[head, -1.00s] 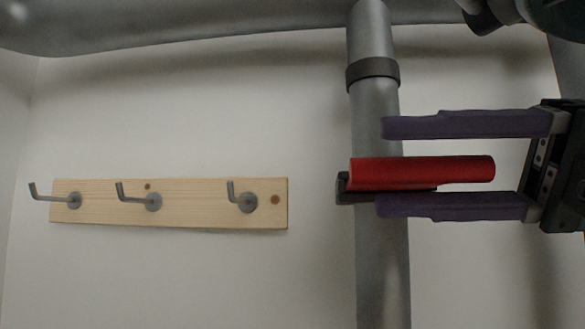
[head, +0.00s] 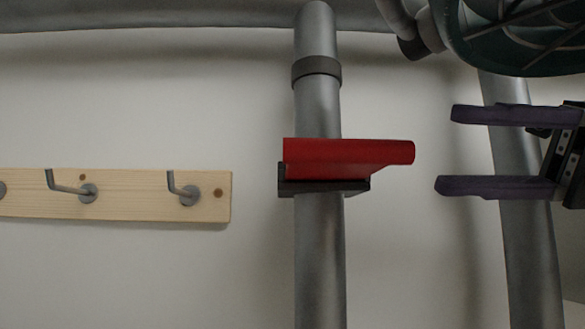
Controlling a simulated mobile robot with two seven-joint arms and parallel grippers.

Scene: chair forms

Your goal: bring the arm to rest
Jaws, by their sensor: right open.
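My right gripper (head: 447,150) is at the right of the head view. Its two purple fingers are spread apart, one above the other, and point left with nothing between them. A red handle (head: 350,157) sits on a dark bracket (head: 322,187) at the grey vertical pipe (head: 317,250). The fingertips are to the right of the red handle, with a clear gap. My left gripper does not show.
A wooden board (head: 130,193) with metal hooks is on the pale wall at the left. Thick grey pipe (head: 180,14) runs along the top. A dark green round thing with spokes (head: 520,35) is at the upper right, above the gripper. Another grey pipe (head: 530,240) stands behind the gripper.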

